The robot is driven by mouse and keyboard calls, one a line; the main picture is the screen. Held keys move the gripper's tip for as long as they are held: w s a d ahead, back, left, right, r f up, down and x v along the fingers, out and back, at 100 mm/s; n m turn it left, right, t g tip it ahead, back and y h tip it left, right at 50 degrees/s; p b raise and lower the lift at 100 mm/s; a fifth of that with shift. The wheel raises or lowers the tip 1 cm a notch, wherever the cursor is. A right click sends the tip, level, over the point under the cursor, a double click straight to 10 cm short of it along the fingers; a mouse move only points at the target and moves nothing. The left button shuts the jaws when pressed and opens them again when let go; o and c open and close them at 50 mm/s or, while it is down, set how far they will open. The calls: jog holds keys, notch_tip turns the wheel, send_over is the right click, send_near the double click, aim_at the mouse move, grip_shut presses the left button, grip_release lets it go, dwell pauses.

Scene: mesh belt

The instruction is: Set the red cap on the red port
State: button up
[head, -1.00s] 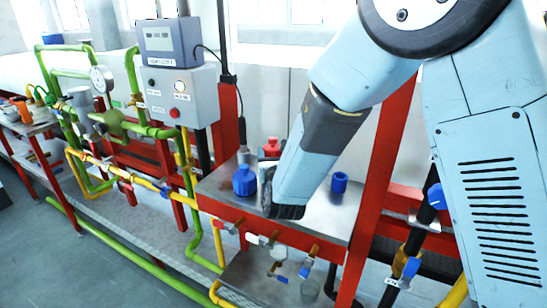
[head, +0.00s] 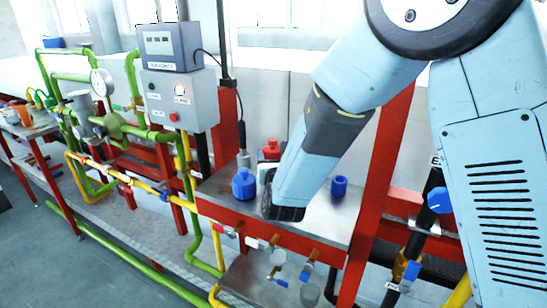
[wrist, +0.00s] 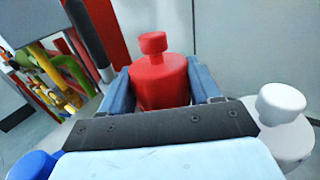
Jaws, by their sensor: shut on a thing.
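The red cap (wrist: 160,82), a rounded body with a small knob on top, stands upright between the two fingers of my gripper (wrist: 162,92) in the wrist view. My gripper is shut on it. In the head view the red cap (head: 270,151) shows only in part behind my gripper, over the back of the steel table. I cannot tell whether its base touches the table. I cannot make out the red port in either view.
A blue knobbed piece (head: 244,184) stands left of my gripper on the steel table (head: 318,215). A short blue cylinder (head: 339,187) stands to the right. A white knobbed piece (wrist: 284,122) is at the right in the wrist view. A red post (head: 378,160) rises beyond the table's right side.

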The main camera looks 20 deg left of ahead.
jog(key=shift+r, duration=0.85)
dwell(0.8)
jog(key=o, duration=1.1)
jog(key=shift+s, duration=0.1)
jog(key=shift+v, duration=5.45)
